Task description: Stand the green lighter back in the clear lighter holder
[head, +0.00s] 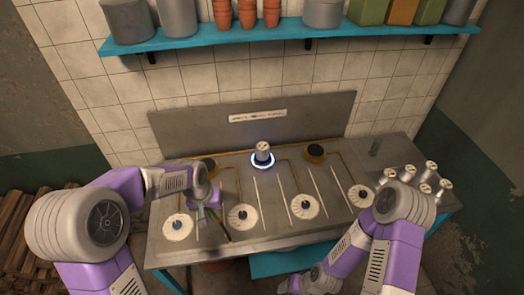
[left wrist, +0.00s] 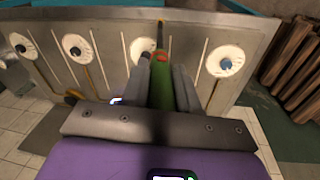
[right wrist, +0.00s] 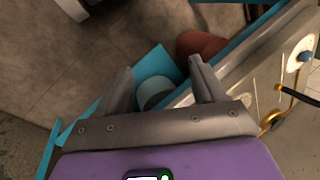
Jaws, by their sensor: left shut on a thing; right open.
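The green lighter (left wrist: 159,92) is gripped between the fingers of my left gripper (left wrist: 161,68). It has a red part and a long dark nozzle with a yellowish end, which points away from the gripper. In the head view my left gripper (head: 211,208) is low over the left part of the metal counter, and little of the lighter shows. My right gripper (right wrist: 160,72) is open and empty, beyond the counter's front edge.
Several metal canisters (head: 431,167) stand at the right. A teal shelf (head: 280,33) hangs above.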

